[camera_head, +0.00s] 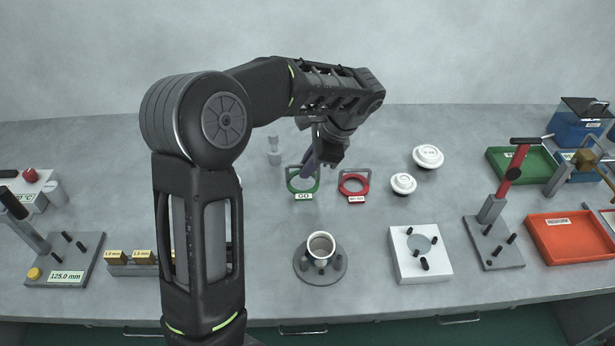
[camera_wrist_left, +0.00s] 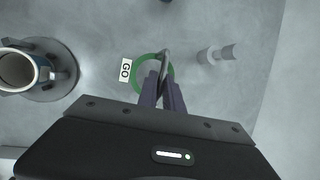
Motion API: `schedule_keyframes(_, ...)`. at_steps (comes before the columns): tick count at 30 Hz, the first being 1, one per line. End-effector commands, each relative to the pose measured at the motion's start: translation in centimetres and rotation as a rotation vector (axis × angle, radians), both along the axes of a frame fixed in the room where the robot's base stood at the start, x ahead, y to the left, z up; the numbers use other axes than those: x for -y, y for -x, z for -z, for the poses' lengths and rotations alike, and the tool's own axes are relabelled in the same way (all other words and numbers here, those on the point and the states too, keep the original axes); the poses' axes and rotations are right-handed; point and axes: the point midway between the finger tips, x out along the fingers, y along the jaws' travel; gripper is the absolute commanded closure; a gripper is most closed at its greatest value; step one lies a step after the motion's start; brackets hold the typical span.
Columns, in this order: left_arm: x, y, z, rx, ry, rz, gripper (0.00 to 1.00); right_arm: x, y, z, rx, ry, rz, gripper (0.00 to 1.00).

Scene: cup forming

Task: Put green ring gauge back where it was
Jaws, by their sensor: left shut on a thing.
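The green ring gauge (camera_head: 292,186) with a white "GO" label lies at the middle of the table, beside the red ring gauge (camera_head: 354,187). In the left wrist view the green ring gauge (camera_wrist_left: 140,86) is under the fingers, with its grey handle between them. My left gripper (camera_head: 308,166) is shut on the green ring gauge at its handle; the fingers also show in the left wrist view (camera_wrist_left: 163,88). The fingers hide part of the ring. Whether it touches the table is hard to tell. My right gripper is not in view.
A cup (camera_head: 321,246) stands on a round grey base (camera_head: 334,275) in front. A grey plug-like piece (camera_head: 274,152) stands behind the green ring. White round pieces (camera_head: 403,184) and a white block (camera_head: 407,272) are to the right. Green (camera_head: 541,180) and orange (camera_head: 548,238) trays lie far right.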

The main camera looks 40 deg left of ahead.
Motion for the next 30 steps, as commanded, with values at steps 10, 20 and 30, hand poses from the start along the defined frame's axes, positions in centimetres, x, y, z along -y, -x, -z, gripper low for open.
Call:
schedule_keyframes(10, 0.0, 0.0, 3.9, -0.001, 0.001, 0.0, 1.0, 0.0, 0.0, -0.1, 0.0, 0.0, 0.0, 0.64)
schedule_keyframes(20, 0.0, 0.0, 4.2, -0.001, 0.001, 0.0, 0.88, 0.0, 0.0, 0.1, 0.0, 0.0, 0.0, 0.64)
schedule_keyframes(30, 0.0, 0.0, 4.1, -0.001, 0.001, 0.0, 0.68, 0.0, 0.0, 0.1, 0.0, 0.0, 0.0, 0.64)
